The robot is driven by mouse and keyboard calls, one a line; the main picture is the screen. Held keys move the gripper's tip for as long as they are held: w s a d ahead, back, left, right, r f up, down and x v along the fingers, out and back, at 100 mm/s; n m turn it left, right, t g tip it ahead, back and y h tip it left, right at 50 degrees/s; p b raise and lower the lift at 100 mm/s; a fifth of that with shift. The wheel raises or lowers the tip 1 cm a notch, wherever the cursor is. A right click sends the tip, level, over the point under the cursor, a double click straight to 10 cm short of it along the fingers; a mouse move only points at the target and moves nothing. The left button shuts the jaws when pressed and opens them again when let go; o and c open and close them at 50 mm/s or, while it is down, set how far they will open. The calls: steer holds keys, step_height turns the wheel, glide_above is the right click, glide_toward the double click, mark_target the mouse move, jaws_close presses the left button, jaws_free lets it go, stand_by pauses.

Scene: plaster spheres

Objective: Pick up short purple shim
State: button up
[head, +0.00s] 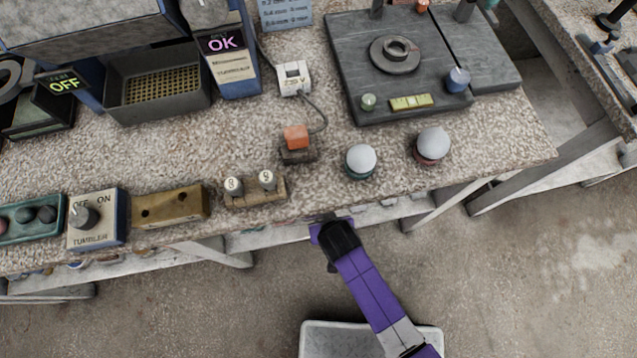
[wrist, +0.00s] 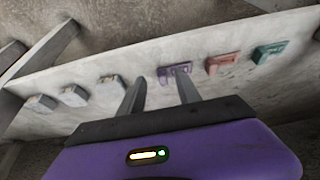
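The purple shim (wrist: 175,70) is a small block on a pale shelf in the wrist view, just beyond my fingertips. My gripper (wrist: 160,82) is open, with its two grey fingers apart and nothing held between them. The right finger overlaps the shim's lower edge in the picture; I cannot tell whether it touches. In the head view my gripper (head: 328,228) reaches under the bench's front edge, and I cannot make out the purple shim there.
In the wrist view, a red block (wrist: 222,63) and a green block (wrist: 270,53) lie right of the purple shim, several grey blocks (wrist: 73,96) left. The pale shelf (head: 378,214) lies under the speckled bench (head: 225,150). A grey bin (head: 330,340) is below my arm.

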steer(key=shift+w+a, duration=0.25)
steer(key=shift+w, duration=0.7)
steer(key=shift+w+b+x, duration=0.2)
steer(key=shift+b+x, duration=0.25)
steer(key=shift+x, duration=0.9)
steer(key=shift+w+b+x, duration=0.2)
steer(key=shift+b+x, duration=0.2)
steer(key=shift+x, duration=0.9)
steer(key=shift+a+r, duration=0.15)
jaws_close()
